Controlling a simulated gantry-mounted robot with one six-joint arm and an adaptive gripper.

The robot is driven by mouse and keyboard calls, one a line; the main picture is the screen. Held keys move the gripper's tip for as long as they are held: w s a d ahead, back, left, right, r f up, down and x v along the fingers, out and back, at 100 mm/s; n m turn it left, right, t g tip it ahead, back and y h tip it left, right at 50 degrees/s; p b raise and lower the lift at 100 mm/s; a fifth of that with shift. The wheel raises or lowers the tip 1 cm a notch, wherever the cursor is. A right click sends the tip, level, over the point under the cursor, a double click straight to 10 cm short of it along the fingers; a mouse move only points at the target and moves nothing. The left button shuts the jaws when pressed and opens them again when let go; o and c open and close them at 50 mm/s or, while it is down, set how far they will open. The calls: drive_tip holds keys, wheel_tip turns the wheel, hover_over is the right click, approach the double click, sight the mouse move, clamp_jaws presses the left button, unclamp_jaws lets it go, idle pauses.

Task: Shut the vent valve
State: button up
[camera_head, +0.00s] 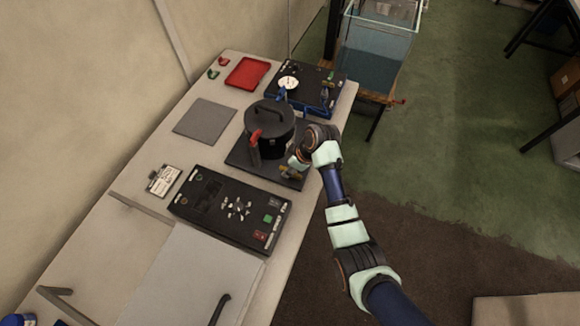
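A black lidded cylinder (268,132) stands on a dark base plate (240,157) near the middle of the table. A red handle (256,134) shows on its front left side, pointing upward. A small brass-coloured fitting (289,172) sits on the plate at the cylinder's lower right. Which of these is the vent valve, I cannot tell. My gripper (299,161) is low beside the cylinder's right side, close to the brass fitting. Its fingers are small and partly hidden by my wrist, so their opening and any contact are unclear.
A black control box (228,207) with green and red buttons lies in front. A gauge panel (308,84), red tray (247,73) and grey mat (205,121) lie behind and left. A glass tank (376,50) stands beyond the table.

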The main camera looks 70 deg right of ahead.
clamp_jaws()
drive_tip(key=shift+r+m+p, duration=0.1)
drive_tip(key=shift+m+p, duration=0.2)
drive_tip(key=shift+p, duration=0.15)
drive_tip(key=m+p, duration=0.1)
drive_tip(key=m+h+p, duration=0.1)
drive_tip(key=p, duration=0.1)
drive_tip(key=shift+d+r+m, duration=0.15)
drive_tip(key=shift+m, duration=0.15)
drive_tip(key=m+p, duration=0.1)
drive_tip(key=m+h+p, duration=0.1)
drive_tip(key=m, duration=0.1)
drive_tip(key=m+g+p, duration=0.1)
drive_tip(key=shift+s+d+m+h+p, duration=0.2)
drive_tip(key=shift+d+m+h+p, duration=0.1)
drive_tip(key=shift+h+p, duration=0.1)
drive_tip(key=m, duration=0.1)
drive_tip(key=m+g+p, duration=0.1)
drive_tip(key=m, duration=0.1)
drive_tip(key=m+h, duration=0.1)
drive_tip(key=m, duration=0.1)
drive_tip(key=shift+s+d+f+g+p, duration=0.25)
drive_tip(key=shift+s+g+p, duration=0.05)
drive_tip(key=shift+p, duration=0.1)
drive_tip(key=m, duration=0.1)
drive_tip(key=m+g, duration=0.1)
drive_tip(key=m, duration=0.3)
drive_tip(key=shift+s+g+h, duration=0.3)
drive_tip(key=shift+s+g, duration=0.05)
drive_tip(key=shift+g, duration=0.05)
